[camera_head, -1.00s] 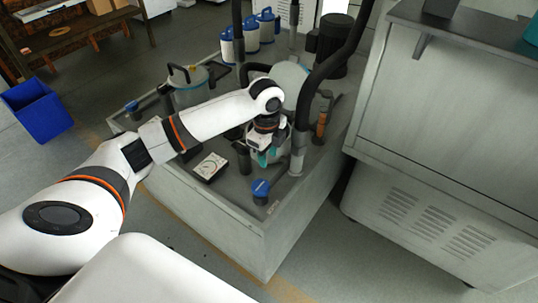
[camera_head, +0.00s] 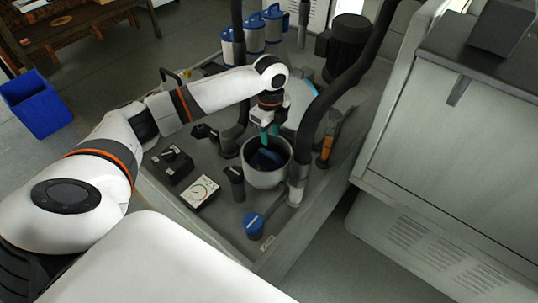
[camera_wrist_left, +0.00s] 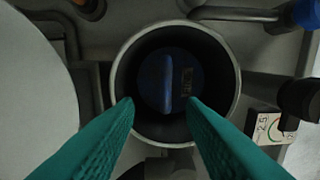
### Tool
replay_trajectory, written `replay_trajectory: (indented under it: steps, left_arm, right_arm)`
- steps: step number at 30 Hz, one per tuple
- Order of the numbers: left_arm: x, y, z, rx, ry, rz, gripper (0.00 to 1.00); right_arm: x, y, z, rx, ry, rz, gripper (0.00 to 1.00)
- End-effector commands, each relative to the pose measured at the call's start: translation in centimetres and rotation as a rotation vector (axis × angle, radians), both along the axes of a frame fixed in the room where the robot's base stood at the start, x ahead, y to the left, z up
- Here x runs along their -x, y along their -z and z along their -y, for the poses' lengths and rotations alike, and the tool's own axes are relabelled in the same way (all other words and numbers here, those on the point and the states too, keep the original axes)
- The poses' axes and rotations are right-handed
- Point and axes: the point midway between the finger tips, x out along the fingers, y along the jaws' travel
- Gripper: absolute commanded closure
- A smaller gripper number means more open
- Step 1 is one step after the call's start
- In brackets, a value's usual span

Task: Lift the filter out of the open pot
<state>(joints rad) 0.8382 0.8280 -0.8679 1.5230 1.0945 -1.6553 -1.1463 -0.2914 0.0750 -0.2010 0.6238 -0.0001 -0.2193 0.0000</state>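The open pot (camera_head: 263,179) is a grey cylinder standing on the bench; it also shows from above in the left wrist view (camera_wrist_left: 232,75). The filter (camera_head: 266,158) sits inside it, dark blue with a raised bar handle on top, clear in the left wrist view (camera_wrist_left: 186,82). My left gripper (camera_head: 269,137) hangs over the pot's far side. Its two teal fingers are apart and empty (camera_wrist_left: 161,106), with the tips just off the filter's handle in the picture; the height gap is unclear. My right gripper is in neither view.
A pale round lid (camera_wrist_left: 35,95) stands beside the pot. A thick black hose (camera_head: 352,75) and an orange-handled tool (camera_head: 329,142) are on the right. A white gauge (camera_head: 199,192) and a blue knob (camera_head: 254,223) are in front. Several blue-and-white canisters (camera_head: 253,36) stand behind.

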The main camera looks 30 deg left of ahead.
Motion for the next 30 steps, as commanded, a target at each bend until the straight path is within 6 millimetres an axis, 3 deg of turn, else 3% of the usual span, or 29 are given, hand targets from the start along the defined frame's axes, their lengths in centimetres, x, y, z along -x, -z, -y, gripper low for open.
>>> replay_trajectory:
  steps: [3,7,11,19,29,30]
  left_arm:
    - [0.0,2.2,0.0,0.001,-0.001,-0.001,0.63]
    - [0.0,3.6,0.0,0.0,0.0,0.0,0.63]
    - [0.1,4.3,0.1,0.001,0.001,0.0,0.63]
    - [0.6,8.2,0.1,0.0,-0.001,0.0,0.63]
    - [0.6,9.1,0.1,0.0,0.0,0.001,0.63]
    - [0.6,9.1,0.1,0.0,0.0,0.002,0.67]
  right_arm:
    - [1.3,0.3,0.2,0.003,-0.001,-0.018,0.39]
    - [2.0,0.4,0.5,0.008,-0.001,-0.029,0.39]
    - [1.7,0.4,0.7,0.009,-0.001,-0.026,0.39]
    - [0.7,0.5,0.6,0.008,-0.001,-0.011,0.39]
    - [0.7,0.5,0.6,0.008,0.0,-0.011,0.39]
    - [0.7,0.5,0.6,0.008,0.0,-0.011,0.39]
